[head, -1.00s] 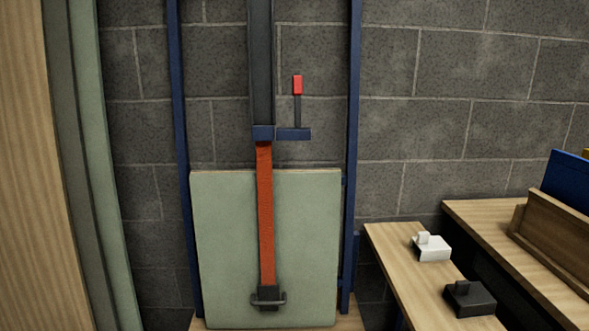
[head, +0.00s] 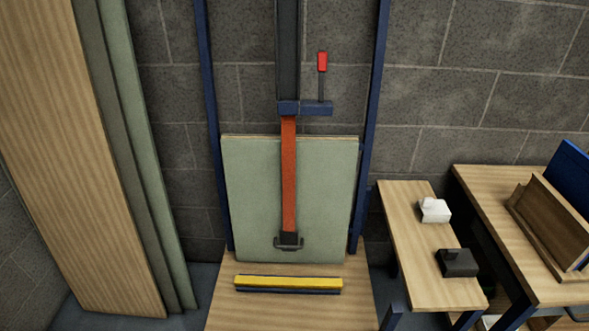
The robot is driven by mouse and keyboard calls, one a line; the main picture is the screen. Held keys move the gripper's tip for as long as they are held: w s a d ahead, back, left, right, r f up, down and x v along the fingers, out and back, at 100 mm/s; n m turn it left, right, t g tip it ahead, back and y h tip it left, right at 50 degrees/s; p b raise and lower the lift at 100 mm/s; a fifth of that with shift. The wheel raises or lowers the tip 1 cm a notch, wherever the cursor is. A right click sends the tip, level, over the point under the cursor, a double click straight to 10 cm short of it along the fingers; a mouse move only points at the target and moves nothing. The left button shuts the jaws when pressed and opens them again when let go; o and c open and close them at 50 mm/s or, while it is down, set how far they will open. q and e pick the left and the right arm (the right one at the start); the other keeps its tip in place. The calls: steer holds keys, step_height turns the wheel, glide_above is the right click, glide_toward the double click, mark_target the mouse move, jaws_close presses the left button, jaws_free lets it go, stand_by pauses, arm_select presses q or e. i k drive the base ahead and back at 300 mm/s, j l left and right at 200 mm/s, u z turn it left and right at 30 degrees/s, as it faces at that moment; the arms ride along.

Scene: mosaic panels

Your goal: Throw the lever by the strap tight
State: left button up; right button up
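The lever (head: 321,79) has a red grip on a thin dark stem and stands upright on a blue bracket (head: 317,108), right of the strap's top. The orange-red strap (head: 289,172) hangs straight down from the blue block under a dark vertical column (head: 287,50). Its lower end meets a dark hook or handle (head: 289,241) at the bottom of a pale green panel (head: 251,190). The panel stands upright between two blue posts. I cannot tell how tight the strap is. Neither of my grippers shows in the head view.
A yellow-topped bar (head: 288,283) lies on the wooden base (head: 240,311) before the panel. At right, a small wooden table (head: 409,240) holds a white block (head: 434,210) and a black block (head: 457,262). Tall boards (head: 95,150) lean at left. A wooden rack (head: 547,225) stands far right.

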mark_target(322, 60)
steer(key=l+u, duration=0.2)
steer(key=l, duration=0.35)
steer(key=k+l+u, duration=0.2)
steer(key=l, duration=0.3)
steer(key=l+u, duration=0.2)
steer(key=l, duration=0.35)
